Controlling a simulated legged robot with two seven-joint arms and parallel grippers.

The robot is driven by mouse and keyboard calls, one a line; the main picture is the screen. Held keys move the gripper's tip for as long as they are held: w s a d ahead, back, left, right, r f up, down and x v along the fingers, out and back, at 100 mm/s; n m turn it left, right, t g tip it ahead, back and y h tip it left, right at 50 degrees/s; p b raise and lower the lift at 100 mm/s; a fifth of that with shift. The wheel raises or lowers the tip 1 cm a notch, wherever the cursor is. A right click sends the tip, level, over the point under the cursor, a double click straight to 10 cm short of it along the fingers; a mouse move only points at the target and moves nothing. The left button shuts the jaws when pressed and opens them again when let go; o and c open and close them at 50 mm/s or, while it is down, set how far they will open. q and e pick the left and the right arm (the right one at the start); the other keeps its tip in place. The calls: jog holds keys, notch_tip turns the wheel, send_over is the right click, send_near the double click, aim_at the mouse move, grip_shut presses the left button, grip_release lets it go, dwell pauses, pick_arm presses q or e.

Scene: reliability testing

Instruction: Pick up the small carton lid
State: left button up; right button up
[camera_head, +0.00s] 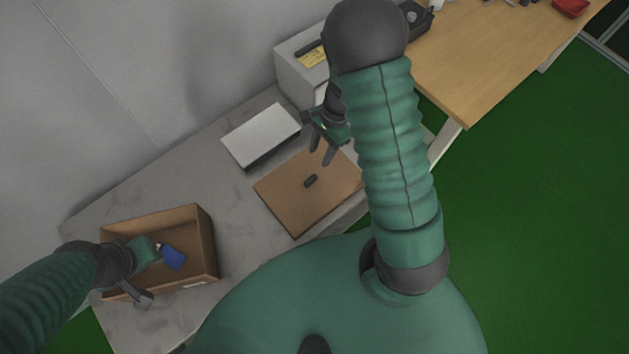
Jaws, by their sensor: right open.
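A flat brown square panel (283,206), which looks like the carton lid, lies on the grey table. The exact height above the panel is hard to tell. My right arm hides the panel's right corner. My left gripper (150,275) is at the open brown carton (203,240) on the left. A blue item (173,257) is inside the carton, beside the left gripper; contact is unclear.
A white flat box (260,136) lies just left of the panel's far side. A grey machine with a yellow label (312,57) stands behind. A wooden table (480,60) is at the back right. Bare grey table (232,200) lies between carton and panel.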

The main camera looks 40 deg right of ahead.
send_over(311, 179)
jog(key=d, duration=0.2)
jog(key=f, duration=0.4)
jog(key=w+f, duration=0.1)
jog(key=f, duration=0.1)
jog(key=shift+f, duration=0.15)
jog(key=x, duration=0.2)
jog(key=s+x, duration=0.1)
jog(key=x, duration=0.1)
jog(key=shift+a, duration=0.15)
jog(key=shift+w+a+f, duration=0.15)
jog(key=shift+f, duration=0.3)
grip_shut()
